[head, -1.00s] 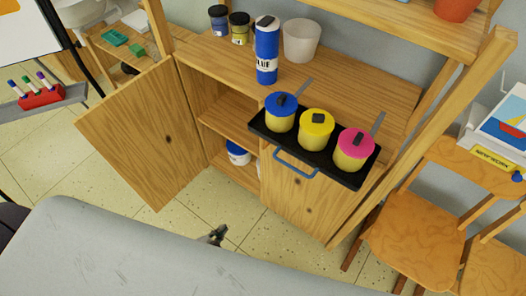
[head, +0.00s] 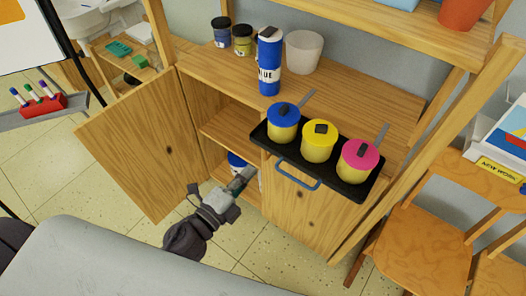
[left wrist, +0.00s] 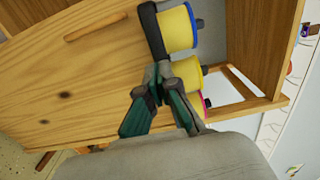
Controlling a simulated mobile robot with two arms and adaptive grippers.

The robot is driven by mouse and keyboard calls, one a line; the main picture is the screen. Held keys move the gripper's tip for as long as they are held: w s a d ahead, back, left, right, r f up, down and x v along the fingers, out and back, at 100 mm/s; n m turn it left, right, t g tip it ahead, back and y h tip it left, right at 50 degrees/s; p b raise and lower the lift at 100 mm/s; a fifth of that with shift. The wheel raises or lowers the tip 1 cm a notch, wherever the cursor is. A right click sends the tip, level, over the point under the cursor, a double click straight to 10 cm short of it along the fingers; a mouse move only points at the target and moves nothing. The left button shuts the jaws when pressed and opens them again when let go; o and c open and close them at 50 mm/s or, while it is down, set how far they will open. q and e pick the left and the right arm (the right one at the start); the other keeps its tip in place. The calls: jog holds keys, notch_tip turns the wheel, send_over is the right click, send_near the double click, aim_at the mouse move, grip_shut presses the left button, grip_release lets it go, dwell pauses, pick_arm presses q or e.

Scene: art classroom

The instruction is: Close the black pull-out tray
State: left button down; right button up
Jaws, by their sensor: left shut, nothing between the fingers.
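The black pull-out tray (head: 291,153) sticks out from the cabinet's front edge in the head view. It carries a blue-lidded pot (head: 284,127), a yellow-lidded pot (head: 319,146) and a pink-lidded pot (head: 358,162). A blue bar handle (head: 297,177) is on its front side. My left gripper (head: 246,174) is shut and empty, left of and below the handle in the picture, in front of the open cupboard. In the left wrist view the gripper (left wrist: 158,72) appears close to the tray's dark edge (left wrist: 152,30); contact cannot be told. My right gripper is not in view.
The left cabinet door (head: 145,150) stands open beside my left arm. A blue glue bottle (head: 269,62), a white cup (head: 303,52) and two jars stand on the cabinet top (head: 375,105). Wooden chairs (head: 420,240) stand at right. Floor is clear between door and chairs.

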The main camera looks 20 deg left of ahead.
aim_at(269, 150)
pick_arm(q)
jog(key=p+x, duration=0.1)
jog(key=x, duration=0.5)
jog(key=shift+w+d, duration=0.1)
jog(key=shift+w, duration=0.15)
jog(key=shift+w+d, duration=0.1)
jog(key=shift+w, duration=0.25)
jog(key=x, duration=0.9)
jog(key=shift+f+p, duration=0.1)
jog(key=shift+p, duration=0.25)
